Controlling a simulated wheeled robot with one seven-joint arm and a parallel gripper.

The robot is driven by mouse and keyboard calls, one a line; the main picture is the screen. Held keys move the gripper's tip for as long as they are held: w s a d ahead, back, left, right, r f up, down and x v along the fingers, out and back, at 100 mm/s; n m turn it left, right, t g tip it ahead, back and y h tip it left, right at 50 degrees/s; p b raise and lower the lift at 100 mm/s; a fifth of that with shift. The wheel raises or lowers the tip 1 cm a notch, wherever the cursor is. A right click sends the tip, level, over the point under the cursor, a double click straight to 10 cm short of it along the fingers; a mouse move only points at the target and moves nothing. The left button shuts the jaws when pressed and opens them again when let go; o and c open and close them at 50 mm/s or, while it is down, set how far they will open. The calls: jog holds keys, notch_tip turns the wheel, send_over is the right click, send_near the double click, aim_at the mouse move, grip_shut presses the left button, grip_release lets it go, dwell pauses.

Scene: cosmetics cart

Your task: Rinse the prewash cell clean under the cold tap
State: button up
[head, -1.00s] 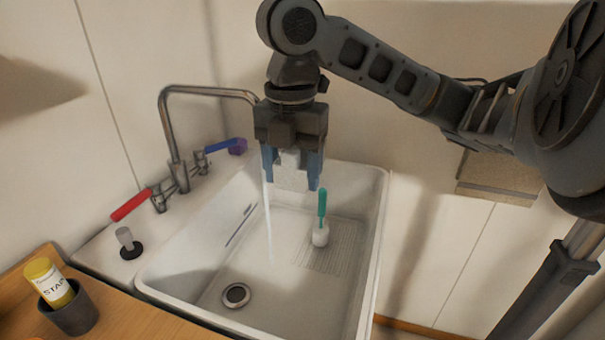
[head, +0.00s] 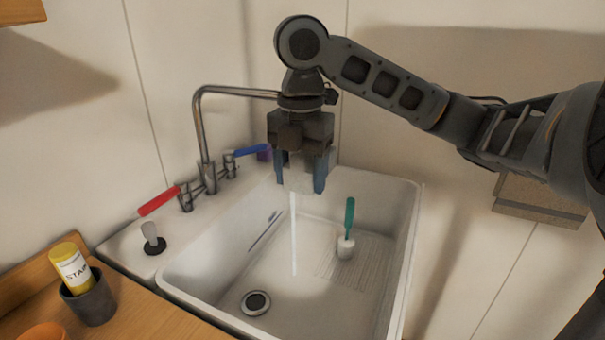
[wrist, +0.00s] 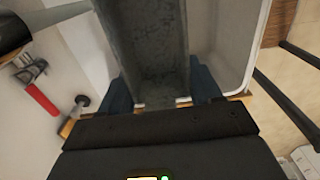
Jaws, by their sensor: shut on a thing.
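My gripper (head: 301,184) hangs over the sink, its blue fingers shut on the prewash cell (head: 298,177). The cell is a pale, clear-looking piece in the head view. In the wrist view it is a long grey, speckled, see-through body (wrist: 155,45) between the fingers. The tap (head: 200,120) arches over from the left, and its spout end is hidden by my gripper. A thin water stream (head: 294,240) shows below the cell and falls into the sink (head: 215,262). The blue lever (head: 252,151) and red lever (head: 159,201) sit at the tap's base.
A green-handled brush (head: 349,218) stands in the sink on the right. The drain (head: 256,302) is open to view. A grey stopper (head: 152,236) is on the left ledge. A dark cup (head: 93,300) with a yellow bottle (head: 70,266) stands on the wooden counter (head: 150,320).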

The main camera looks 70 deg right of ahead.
dwell(0.3)
jog(key=w+d, duration=0.2)
jog(key=w, duration=0.1)
jog(key=w+d, duration=0.1)
jog(key=shift+w, duration=0.3)
jog(key=shift+s, duration=0.1)
dwell(1.6)
jog(key=shift+s+a+p, duration=0.15)
jog(key=shift+s+a, duration=0.35)
jog(key=shift+s, duration=0.25)
jog(key=shift+s+a+p, duration=0.2)
jog(key=shift+s+a, duration=0.3)
jog(key=shift+s, duration=0.25)
jog(key=shift+s+a+p, duration=0.15)
jog(key=shift+s+a, duration=0.35)
jog(key=shift+s, duration=0.25)
jog(key=s+a+r+p, duration=0.2)
jog(key=s+r+p, duration=0.2)
jog(key=r+p, duration=0.1)
jog(key=shift+a+r+p, duration=0.35)
jog(key=shift+r, duration=0.15)
